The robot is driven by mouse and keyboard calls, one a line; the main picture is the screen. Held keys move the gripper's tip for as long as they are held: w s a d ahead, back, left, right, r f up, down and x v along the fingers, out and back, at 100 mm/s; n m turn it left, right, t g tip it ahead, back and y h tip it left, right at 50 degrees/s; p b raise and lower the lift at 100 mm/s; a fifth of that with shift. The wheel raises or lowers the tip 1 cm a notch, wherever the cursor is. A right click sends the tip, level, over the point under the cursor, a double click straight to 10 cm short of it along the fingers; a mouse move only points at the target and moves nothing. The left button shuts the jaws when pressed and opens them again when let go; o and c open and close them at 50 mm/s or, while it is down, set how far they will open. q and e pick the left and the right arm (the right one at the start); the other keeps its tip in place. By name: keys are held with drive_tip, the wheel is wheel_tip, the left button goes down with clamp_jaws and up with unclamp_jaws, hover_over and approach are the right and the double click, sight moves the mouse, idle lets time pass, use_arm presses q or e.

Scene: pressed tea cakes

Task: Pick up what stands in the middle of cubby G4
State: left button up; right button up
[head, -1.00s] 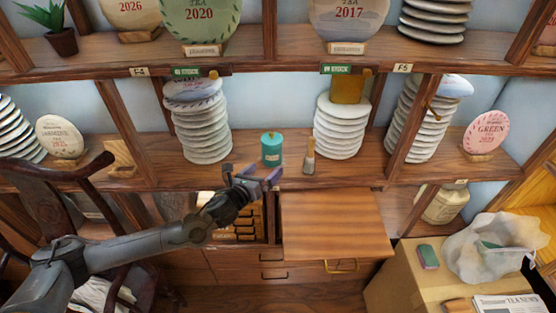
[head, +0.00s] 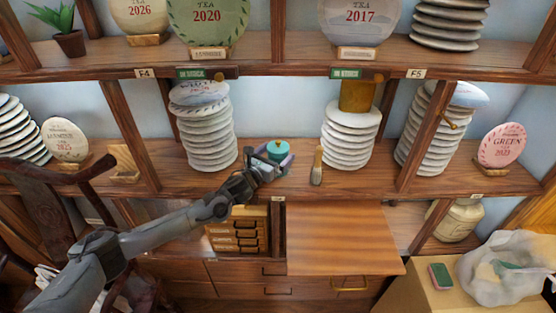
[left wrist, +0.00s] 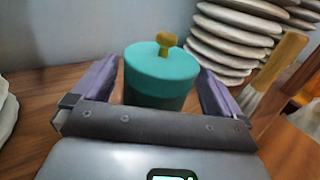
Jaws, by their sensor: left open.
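A teal lidded jar with a brass knob (head: 278,148) stands upright in the middle of the central cubby. The cubby's own label is too small to read. My left gripper (head: 272,164) is at the jar, with its arm coming in from the lower left. In the left wrist view the teal jar (left wrist: 161,82) is between the two purple fingers of my left gripper (left wrist: 158,85). The fingers are spread, one on each side, with a gap visible near the jar. The jar's base is hidden behind the gripper body. My right gripper is not in view.
Stacks of pale tea cakes stand left (head: 207,130) and right (head: 349,137) of the jar. A wooden-handled brush (head: 317,166) stands just right of it. A brown box sits on the right stack (head: 357,96). A wooden board (head: 340,235) juts out below the shelf.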

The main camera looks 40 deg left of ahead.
use_arm(q)
drive_tip(key=shift+w+a, duration=0.15)
drive_tip(key=shift+w, duration=1.4)
drive_tip(key=shift+c, duration=0.5)
drive_tip(key=c, duration=1)
